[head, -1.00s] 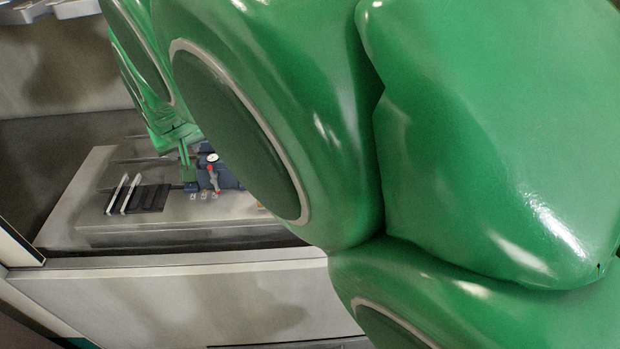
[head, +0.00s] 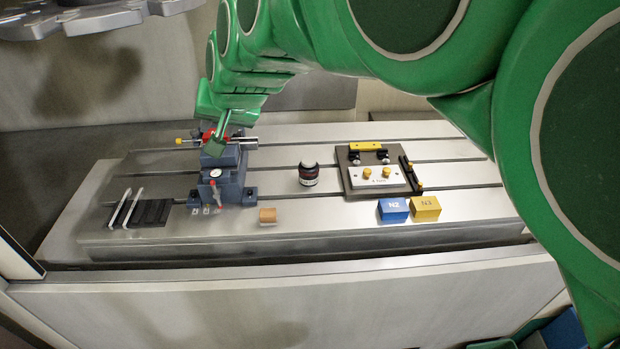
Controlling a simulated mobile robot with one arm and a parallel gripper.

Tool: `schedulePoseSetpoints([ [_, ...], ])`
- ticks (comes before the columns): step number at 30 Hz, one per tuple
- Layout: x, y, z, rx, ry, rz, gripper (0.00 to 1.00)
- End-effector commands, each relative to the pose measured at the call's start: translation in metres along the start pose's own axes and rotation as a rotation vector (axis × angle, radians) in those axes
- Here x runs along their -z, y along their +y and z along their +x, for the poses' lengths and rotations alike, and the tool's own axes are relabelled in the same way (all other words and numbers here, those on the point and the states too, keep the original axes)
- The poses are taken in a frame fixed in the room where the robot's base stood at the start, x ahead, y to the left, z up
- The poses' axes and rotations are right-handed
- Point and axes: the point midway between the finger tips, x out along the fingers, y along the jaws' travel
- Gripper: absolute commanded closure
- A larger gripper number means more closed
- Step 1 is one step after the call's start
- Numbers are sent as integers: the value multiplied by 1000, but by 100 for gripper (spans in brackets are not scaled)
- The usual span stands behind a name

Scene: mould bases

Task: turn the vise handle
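The blue vise (head: 224,183) stands on the slotted metal table, left of the middle. A small lever with a red part (head: 214,190) shows on its front. At its back, a thin bar with a yellow end (head: 180,141) sticks out to the left, a red part (head: 208,134) shows, and a silver cylinder (head: 246,142) lies to the right. I cannot tell which of these is the handle. My green gripper (head: 217,146) points down at the vise's back, over or beside the red part. Its fingers partly hide that area; contact and finger opening are unclear.
The table (head: 290,238) also bears a black rack with white bars (head: 150,212), a tan block (head: 267,215), a dark round pot (head: 308,175), a fixture plate (head: 352,190), a blue block (head: 393,210) and a yellow block (head: 425,208). My arm spans the top and right.

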Motion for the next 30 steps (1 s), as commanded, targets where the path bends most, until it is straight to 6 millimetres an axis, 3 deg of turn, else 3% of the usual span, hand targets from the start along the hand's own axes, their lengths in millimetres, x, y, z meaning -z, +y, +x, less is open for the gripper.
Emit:
schedulePoseSetpoints([
  [30,-87,118,-44,-182,-226,12,63],
])
